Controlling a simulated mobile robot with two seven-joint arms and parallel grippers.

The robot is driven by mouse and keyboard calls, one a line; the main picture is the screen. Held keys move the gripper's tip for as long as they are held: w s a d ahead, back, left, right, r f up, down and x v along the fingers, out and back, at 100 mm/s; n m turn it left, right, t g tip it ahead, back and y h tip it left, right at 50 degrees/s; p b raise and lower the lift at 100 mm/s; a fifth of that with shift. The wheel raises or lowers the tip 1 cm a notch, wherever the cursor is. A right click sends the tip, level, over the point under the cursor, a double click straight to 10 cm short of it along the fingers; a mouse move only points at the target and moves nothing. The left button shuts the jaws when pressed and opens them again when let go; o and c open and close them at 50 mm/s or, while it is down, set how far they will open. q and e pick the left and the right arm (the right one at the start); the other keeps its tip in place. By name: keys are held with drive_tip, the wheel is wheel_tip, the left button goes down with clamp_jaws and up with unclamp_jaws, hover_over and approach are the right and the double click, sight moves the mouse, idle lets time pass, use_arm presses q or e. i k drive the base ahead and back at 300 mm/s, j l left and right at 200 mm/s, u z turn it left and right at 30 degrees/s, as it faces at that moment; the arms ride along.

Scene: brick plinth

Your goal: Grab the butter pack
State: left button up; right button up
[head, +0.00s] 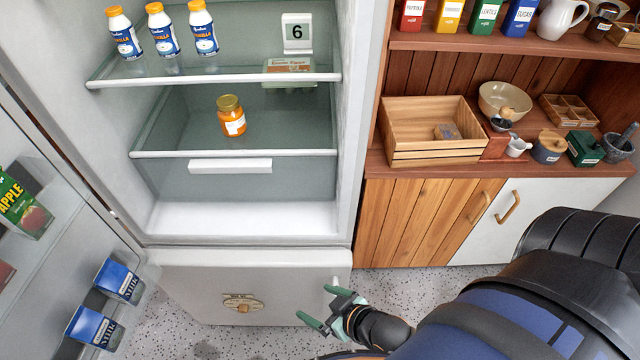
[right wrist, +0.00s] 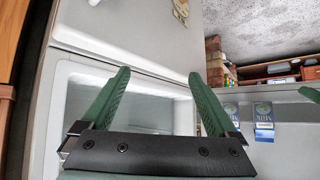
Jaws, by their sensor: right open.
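I cannot make out a pack clearly marked as butter in either view. An orange jar (head: 231,116) with a gold lid stands on the shelf below. My right gripper (head: 317,304) is open and empty, low in front of the fridge's closed lower drawer. Its two green fingers (right wrist: 160,76) stand apart in the right wrist view, with nothing between them.
The open fridge door at left carries blue milk cartons (head: 119,280) and an apple carton (head: 22,205). A wooden sideboard (head: 428,215) with a crate (head: 432,150) stands at right. The fridge's bottom is empty.

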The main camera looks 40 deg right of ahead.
sight(443, 132)
drive_tip(key=z, duration=2)
drive_tip(key=i+l, duration=0.1)
drive_tip(key=l, duration=0.25)
drive_tip(key=i+l+u, duration=0.15)
drive_tip(key=l, duration=0.2)
drive_tip(key=i+l, duration=0.1)
drive_tip(key=l, duration=0.3)
drive_tip(key=i+l+u, duration=0.1)
drive_tip(key=l, duration=0.25)
